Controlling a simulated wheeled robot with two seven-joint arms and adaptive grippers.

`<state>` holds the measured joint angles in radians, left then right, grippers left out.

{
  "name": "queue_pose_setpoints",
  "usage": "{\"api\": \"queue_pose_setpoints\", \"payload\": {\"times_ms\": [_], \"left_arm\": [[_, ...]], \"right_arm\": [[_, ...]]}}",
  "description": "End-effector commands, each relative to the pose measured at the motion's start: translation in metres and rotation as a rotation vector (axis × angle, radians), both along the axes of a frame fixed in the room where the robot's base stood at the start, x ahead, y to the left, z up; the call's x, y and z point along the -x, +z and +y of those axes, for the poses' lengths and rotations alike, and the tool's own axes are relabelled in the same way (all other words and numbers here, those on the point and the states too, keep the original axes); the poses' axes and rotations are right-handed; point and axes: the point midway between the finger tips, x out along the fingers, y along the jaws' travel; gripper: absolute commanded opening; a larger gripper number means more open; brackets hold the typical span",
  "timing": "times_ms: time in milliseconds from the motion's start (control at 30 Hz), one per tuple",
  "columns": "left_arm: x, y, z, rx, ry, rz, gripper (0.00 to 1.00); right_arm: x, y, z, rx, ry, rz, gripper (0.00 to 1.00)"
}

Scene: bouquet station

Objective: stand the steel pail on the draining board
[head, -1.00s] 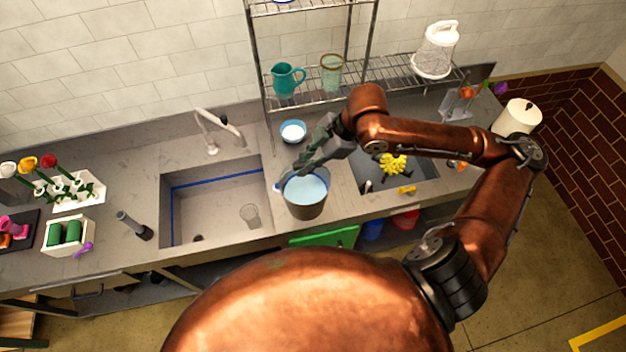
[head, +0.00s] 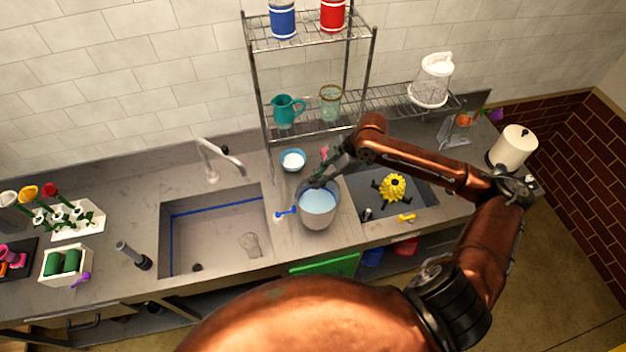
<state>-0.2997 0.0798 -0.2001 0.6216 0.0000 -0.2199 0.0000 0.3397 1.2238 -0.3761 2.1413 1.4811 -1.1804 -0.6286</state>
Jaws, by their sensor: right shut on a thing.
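The steel pail (head: 319,222) is grey, upright, with a pale blue inside, over the counter between the sink and the dark grey panel. My right gripper (head: 320,182) is shut on its far rim. I cannot tell whether the pail's base touches the counter. The dark grey panel (head: 427,198), set in the counter to the right, may be the draining board; I cannot be sure. A yellow flower-like thing (head: 392,187) with dark legs lies on it. My left gripper is out of view.
The sink (head: 205,235) holds a clear glass (head: 250,244). A blue-and-white tool (head: 285,213) lies just left of the pail. A blue bowl (head: 292,160) stands behind it. A wire rack (head: 290,44) rises at the back. A yellow item (head: 407,217) lies near the front edge.

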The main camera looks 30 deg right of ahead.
Motion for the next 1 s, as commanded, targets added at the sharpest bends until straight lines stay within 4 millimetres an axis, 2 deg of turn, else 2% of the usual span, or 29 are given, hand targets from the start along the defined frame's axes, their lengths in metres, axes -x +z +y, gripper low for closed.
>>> {"api": "queue_pose_setpoints", "payload": {"times_ms": [33,200,467,733,1000], "left_arm": [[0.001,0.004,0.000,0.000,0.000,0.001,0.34],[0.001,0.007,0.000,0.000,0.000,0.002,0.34],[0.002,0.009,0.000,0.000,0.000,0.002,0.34],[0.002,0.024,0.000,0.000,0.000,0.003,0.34],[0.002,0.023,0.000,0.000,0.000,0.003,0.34]], "right_arm": [[-0.007,-0.001,-0.004,-0.002,-0.003,-0.010,0.00],[-0.014,-0.015,-0.013,-0.002,-0.001,-0.011,0.00],[-0.020,-0.025,-0.019,-0.002,-0.001,-0.011,0.00],[-0.020,-0.053,-0.019,-0.002,-0.001,-0.011,0.00],[-0.020,-0.056,-0.019,0.000,0.000,-0.013,0.00]]}}
